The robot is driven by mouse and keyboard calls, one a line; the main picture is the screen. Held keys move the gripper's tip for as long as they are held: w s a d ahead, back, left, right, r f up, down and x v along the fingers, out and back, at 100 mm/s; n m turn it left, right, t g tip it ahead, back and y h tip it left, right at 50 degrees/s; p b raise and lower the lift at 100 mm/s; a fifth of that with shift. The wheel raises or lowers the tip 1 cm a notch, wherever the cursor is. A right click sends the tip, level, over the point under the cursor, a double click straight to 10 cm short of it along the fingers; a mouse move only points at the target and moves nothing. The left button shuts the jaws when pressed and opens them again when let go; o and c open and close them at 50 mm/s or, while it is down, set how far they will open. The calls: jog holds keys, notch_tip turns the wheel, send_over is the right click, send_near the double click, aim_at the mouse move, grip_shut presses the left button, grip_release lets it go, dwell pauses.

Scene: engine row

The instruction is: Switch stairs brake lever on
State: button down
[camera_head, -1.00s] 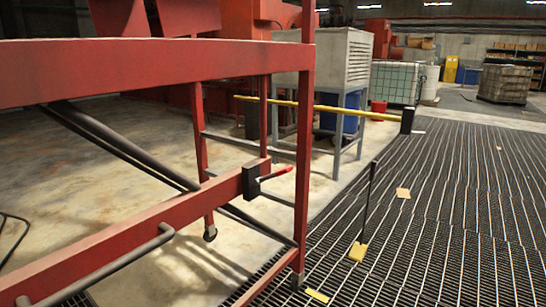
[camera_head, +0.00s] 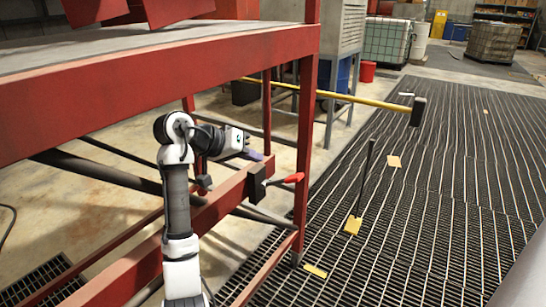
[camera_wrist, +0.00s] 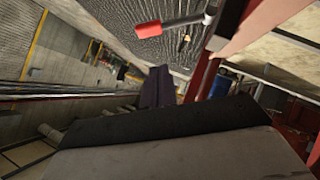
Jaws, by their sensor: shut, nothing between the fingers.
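The stairs brake lever is a black box (camera_head: 257,182) on the red frame's lower rail, with a red handle (camera_head: 293,178) pointing right in the head view. In the wrist view the red handle (camera_wrist: 148,31) and its grey rod lie near the top. My gripper (camera_head: 257,156) is just above and to the left of the black box in the head view, apart from the handle. Its dark purple fingers (camera_wrist: 158,87) are together and empty in the wrist view, below the handle in the picture.
The red steel frame (camera_head: 150,75) has a top beam above my arm and a post (camera_head: 305,150) right of the lever. A yellow bar (camera_head: 370,101) with a black end crosses behind.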

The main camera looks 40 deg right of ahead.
aim_at(285, 180)
jog(key=shift+s+d+f+m+g+y, duration=0.15)
jog(key=shift+s+d+m+g+y, duration=0.15)
jog(key=shift+s+d+g, duration=0.2)
jog(key=p+x, duration=0.2)
jog(key=x, duration=0.8)
jog(key=shift+w, duration=0.1)
jog(key=shift+a, duration=0.1)
